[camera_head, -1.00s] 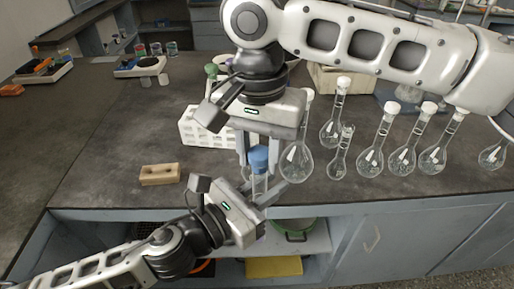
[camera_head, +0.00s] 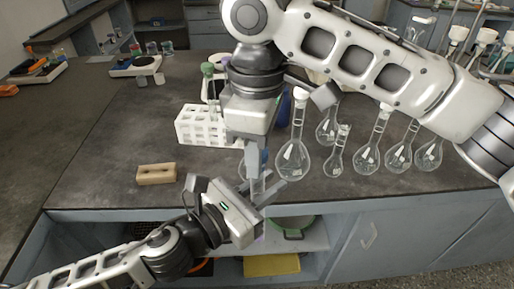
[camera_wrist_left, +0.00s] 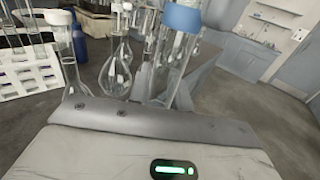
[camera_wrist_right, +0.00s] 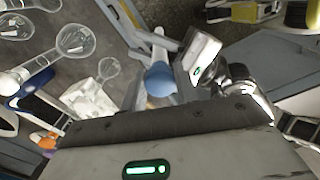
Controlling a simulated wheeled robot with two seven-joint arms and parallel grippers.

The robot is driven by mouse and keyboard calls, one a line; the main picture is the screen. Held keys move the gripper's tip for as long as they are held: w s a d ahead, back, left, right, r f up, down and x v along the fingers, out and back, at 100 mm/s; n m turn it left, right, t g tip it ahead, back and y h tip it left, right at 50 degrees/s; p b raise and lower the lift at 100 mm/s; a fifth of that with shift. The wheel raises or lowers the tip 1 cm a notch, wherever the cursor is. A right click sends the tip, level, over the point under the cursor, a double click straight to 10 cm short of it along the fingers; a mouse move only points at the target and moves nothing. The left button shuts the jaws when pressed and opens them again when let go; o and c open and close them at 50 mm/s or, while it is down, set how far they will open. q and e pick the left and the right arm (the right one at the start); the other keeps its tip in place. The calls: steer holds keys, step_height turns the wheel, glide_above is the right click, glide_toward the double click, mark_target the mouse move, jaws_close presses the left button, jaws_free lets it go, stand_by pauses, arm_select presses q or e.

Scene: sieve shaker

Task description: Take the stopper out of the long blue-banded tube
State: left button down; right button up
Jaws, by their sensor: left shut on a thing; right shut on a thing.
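The long clear tube (camera_wrist_left: 172,70) stands roughly upright with its blue stopper (camera_wrist_left: 182,18) on its top end in the left wrist view. My left gripper (camera_head: 262,191) comes from the lower left and is shut on the tube, near the table's front edge. My right gripper (camera_head: 256,166) reaches down from above and is shut on the blue stopper, which its fingers partly hide in the head view (camera_head: 264,158). The stopper also shows in the right wrist view (camera_wrist_right: 160,80). I see no clear gap between stopper and tube.
Several stoppered flasks stand just right of the grippers, the nearest one (camera_head: 293,160) close to my right fingers. A white rack (camera_head: 195,126) stands behind to the left. A wooden block (camera_head: 156,174) lies at the left. The table between block and rack is clear.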

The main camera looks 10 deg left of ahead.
steer(key=n, duration=0.5)
steer(key=shift+a, duration=0.2)
steer(key=n, duration=0.4)
steer(key=shift+w+d+r+n, duration=0.1)
steer(key=shift+d+n, duration=0.05)
steer(key=shift+n, duration=0.25)
steer(key=shift+r, duration=0.1)
steer(key=shift+r, duration=1)
